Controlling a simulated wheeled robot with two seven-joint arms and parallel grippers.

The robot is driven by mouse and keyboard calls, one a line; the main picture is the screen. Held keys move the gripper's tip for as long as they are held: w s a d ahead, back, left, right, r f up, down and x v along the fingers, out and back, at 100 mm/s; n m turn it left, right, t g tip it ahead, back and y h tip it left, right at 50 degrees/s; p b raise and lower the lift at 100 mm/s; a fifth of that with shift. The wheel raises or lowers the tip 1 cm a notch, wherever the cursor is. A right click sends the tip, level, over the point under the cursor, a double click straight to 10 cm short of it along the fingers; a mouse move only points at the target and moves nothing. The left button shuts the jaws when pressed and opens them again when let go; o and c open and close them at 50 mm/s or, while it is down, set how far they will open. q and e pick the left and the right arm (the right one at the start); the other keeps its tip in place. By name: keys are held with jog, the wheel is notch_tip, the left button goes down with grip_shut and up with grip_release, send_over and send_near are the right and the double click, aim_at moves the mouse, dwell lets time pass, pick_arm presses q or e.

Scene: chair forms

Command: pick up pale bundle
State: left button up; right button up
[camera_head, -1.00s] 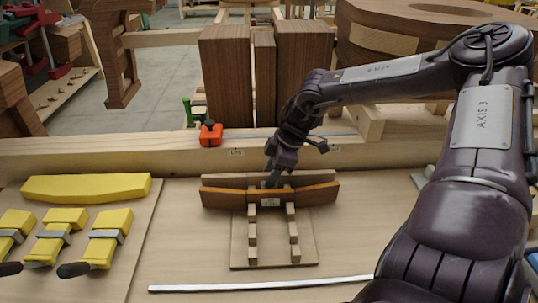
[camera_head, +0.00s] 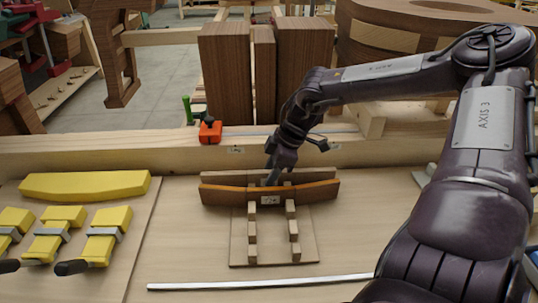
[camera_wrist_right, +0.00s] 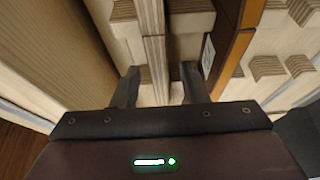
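In the right wrist view, a pale layered strip bundle (camera_wrist_right: 153,50) runs upright in the picture between the two dark fingers (camera_wrist_right: 160,87). The fingers are apart, with a gap showing on the right side of the bundle. My left gripper is out of view.
Yellow clamp-like blocks (camera_head: 108,232) and a yellow curved piece (camera_head: 84,186) lie on a board at left. A metal strip (camera_head: 215,286) lies in front. An orange clamp (camera_head: 210,132) sits on the rear beam. Tall brown blocks (camera_head: 226,75) stand behind.

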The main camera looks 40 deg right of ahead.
grip_shut()
dwell(0.4)
